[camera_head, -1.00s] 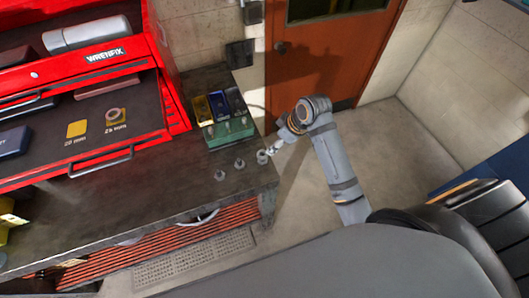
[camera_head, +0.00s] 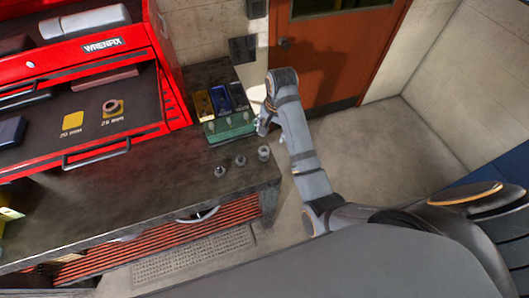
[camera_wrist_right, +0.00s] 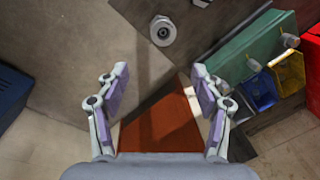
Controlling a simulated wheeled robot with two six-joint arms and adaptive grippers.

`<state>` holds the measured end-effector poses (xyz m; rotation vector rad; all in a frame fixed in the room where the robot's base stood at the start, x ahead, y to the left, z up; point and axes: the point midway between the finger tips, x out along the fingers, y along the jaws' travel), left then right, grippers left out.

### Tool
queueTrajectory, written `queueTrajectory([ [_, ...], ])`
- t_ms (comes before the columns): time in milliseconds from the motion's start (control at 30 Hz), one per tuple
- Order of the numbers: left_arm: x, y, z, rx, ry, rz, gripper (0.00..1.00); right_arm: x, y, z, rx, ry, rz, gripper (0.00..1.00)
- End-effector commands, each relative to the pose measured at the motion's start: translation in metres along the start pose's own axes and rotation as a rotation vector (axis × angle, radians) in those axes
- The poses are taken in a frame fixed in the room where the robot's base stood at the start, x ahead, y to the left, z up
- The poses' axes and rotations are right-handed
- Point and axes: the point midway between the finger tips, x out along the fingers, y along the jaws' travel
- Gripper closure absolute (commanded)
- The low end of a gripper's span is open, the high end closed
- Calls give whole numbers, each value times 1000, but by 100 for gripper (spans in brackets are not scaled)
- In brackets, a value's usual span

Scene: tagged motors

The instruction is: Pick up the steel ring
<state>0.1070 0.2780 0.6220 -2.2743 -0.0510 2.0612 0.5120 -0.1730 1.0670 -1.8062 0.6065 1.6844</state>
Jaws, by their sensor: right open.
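A grey steel ring (camera_head: 264,153) stands on the workbench near its right edge, in front of the green rack. In the right wrist view the steel ring (camera_wrist_right: 163,30) shows its round hole, ahead of the fingertips and roughly centred between them, not touched. My right gripper (camera_head: 262,122) is beside the green rack at the bench's right end, partly hidden by its own arm. In the wrist view the right gripper (camera_wrist_right: 160,72) is open and empty. My left gripper is not in view.
Two small grey parts (camera_head: 240,160) (camera_head: 219,171) stand left of the ring. The green rack (camera_head: 230,127) and coloured bins (camera_head: 203,104) are close to the gripper. A red tool chest (camera_head: 95,68) with a brownish ring (camera_head: 113,107) in its drawer stands left. The bench front is clear.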

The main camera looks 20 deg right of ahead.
Motion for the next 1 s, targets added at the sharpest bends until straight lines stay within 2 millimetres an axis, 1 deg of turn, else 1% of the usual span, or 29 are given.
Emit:
queueTrajectory([
  [33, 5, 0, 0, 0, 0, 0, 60, 1, -8, 2, 127, -6, 23, 33],
  [100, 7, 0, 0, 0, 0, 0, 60, -1, -14, 4, 295, -6, 61, 33],
  [200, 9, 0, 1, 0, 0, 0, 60, -4, -19, 6, 448, 0, 96, 33],
  [267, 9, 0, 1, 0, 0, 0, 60, -5, -21, 7, 495, 4, 107, 33],
  [367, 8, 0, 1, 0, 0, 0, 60, -6, -21, 7, 519, 5, 112, 33],
  [433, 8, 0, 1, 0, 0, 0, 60, -2, -20, 8, 518, 5, 113, 33],
  [567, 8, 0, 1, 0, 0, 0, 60, 21, -17, 9, 516, 4, 116, 33],
  [700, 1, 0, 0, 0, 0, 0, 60, 39, -15, 9, 516, 5, 114, 33],
  [867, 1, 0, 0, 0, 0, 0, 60, 47, -15, 9, 516, 6, 109, 33],
  [933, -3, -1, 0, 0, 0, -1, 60, 49, -14, 10, 515, 4, 112, 33],
  [1000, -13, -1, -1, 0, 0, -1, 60, 56, -13, 13, 515, 2, 115, 33],
])
